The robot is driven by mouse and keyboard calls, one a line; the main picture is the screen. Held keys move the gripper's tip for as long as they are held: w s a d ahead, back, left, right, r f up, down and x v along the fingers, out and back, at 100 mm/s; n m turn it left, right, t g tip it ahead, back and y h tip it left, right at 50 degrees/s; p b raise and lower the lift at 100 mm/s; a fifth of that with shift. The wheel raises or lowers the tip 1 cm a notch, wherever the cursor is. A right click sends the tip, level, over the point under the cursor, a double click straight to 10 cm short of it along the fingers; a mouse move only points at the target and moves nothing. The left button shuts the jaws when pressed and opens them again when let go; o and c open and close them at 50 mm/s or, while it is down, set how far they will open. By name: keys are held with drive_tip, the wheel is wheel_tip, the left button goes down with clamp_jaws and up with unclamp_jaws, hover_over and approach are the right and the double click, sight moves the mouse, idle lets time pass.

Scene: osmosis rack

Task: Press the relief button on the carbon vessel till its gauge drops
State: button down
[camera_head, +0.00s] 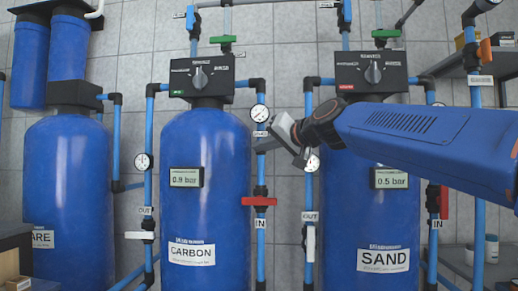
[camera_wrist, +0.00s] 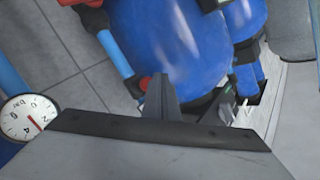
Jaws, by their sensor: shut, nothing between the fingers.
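The carbon vessel (camera_head: 205,215) is a tall blue tank with a CARBON label, left of the sand vessel. Its display (camera_head: 185,177) reads 0.9 bar. A round dial gauge (camera_head: 260,113) sits on the pipe at its right. My gripper (camera_head: 264,143) is shut and empty, just below that gauge and beside the vessel's right side. In the wrist view, its dark fingers (camera_wrist: 190,100) point toward blue surfaces, and a small red part (camera_wrist: 145,84) shows by the left finger. I cannot tell whether that part is the relief button or whether the finger touches it.
The sand vessel (camera_head: 368,220) stands behind my arm; its display (camera_head: 389,178) reads 0.5 bar. A red valve handle (camera_head: 259,201) is below my gripper. Another dial gauge (camera_head: 312,162) is close to its right. A dial gauge (camera_wrist: 28,117) fills the wrist view's left edge.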

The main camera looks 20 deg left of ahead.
drive_tip(key=shift+s, duration=0.1)
drive_tip(key=shift+s+d, duration=0.2)
drive_tip(key=shift+s, duration=0.55)
drive_tip(key=shift+s+d, duration=0.2)
drive_tip(key=shift+s, duration=0.6)
drive_tip(key=shift+s+d, duration=0.2)
drive_tip(key=shift+s, duration=0.55)
drive_tip(key=s+d+f+m+h, duration=0.1)
drive_tip(key=s+d+f+h, duration=0.25)
drive_tip(key=d+f, duration=1.1)
drive_tip(key=s+d+f+m+h, duration=0.1)
drive_tip(key=s+d+f+h, duration=0.25)
drive_tip(key=d+f, duration=1.05)
drive_tip(key=s+d+f+m+g+h, duration=0.1)
drive_tip(key=s+d+f+h, duration=0.2)
drive_tip(key=s+d+f, duration=0.7)
drive_tip(key=s+d+f+m+g+h, duration=0.1)
drive_tip(key=s+d+f+h, duration=0.3)
drive_tip(key=s+d+f, duration=0.7)
drive_tip(key=d+f+g, duration=0.1)
drive_tip(key=d+f, duration=0.2)
drive_tip(key=d, duration=0.1)
drive_tip(key=shift+f+g, duration=0.3)
drive_tip(key=shift+f, duration=0.05)
